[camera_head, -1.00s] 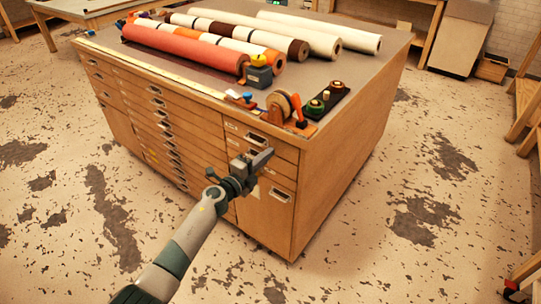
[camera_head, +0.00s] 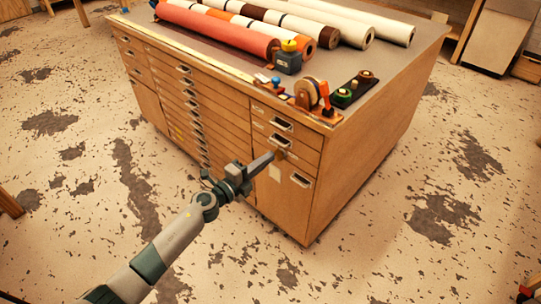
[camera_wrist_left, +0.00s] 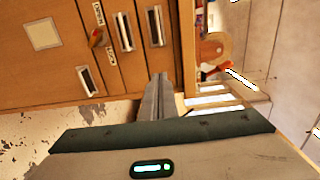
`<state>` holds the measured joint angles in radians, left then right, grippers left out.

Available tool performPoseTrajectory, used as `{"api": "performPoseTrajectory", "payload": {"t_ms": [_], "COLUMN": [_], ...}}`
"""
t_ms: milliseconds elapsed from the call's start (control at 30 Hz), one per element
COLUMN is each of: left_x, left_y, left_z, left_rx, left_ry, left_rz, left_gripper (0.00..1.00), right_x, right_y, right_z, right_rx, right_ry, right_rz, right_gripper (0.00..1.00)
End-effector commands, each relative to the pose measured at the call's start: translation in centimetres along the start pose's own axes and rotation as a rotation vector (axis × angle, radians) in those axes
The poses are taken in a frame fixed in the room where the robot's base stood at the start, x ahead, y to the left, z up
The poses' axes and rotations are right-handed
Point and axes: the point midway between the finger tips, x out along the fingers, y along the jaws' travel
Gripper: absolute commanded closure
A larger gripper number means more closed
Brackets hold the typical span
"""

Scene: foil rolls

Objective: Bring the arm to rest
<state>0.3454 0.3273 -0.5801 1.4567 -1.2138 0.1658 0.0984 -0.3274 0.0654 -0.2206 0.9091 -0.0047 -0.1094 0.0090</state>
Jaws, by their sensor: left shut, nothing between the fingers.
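My left arm comes in from the lower left in the head view. Its gripper (camera_head: 271,157) is shut and empty, pointing right, in front of the wooden drawer cabinet (camera_head: 325,190). The fingertips appear close to the small upper drawers at the cabinet's near corner; I cannot tell whether they touch. In the left wrist view the closed fingers (camera_wrist_left: 159,95) reach up toward the cabinet front (camera_wrist_left: 55,75), with metal drawer handles beside them. My right gripper is not in view.
On the cabinet top lie an orange-red roll (camera_head: 215,28) and several white and brown rolls. Near its front edge stand a tape dispenser (camera_head: 310,93), a dark block (camera_head: 288,62) and a black tray (camera_head: 355,88). The floor around the cabinet is open.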

Motion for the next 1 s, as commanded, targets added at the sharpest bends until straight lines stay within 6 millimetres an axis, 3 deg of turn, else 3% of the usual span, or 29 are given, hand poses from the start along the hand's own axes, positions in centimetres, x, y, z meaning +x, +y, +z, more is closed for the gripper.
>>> {"api": "performPoseTrajectory", "payload": {"t_ms": [467,633,767,867,1000], "left_x": [0.0,-0.5,-1.8,-3.7,-7.5], "left_y": [0.0,1.5,5.0,9.2,16.4], "left_z": [0.0,0.2,0.5,0.7,0.6], "left_rx": [0.000,-0.045,-0.156,-0.286,-0.503], "left_ry": [-0.001,-0.019,-0.066,-0.128,-0.242], "left_rz": [0.000,0.014,0.046,0.083,0.149], "left_gripper": [1.00,1.00,1.00,1.00,1.00], "right_x": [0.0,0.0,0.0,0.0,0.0], "right_y": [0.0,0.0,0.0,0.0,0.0], "right_z": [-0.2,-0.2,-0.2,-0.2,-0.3], "right_rx": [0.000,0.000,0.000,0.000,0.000], "right_ry": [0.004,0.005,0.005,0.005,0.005], "right_rz": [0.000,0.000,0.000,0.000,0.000], "right_gripper": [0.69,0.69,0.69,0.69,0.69]}}
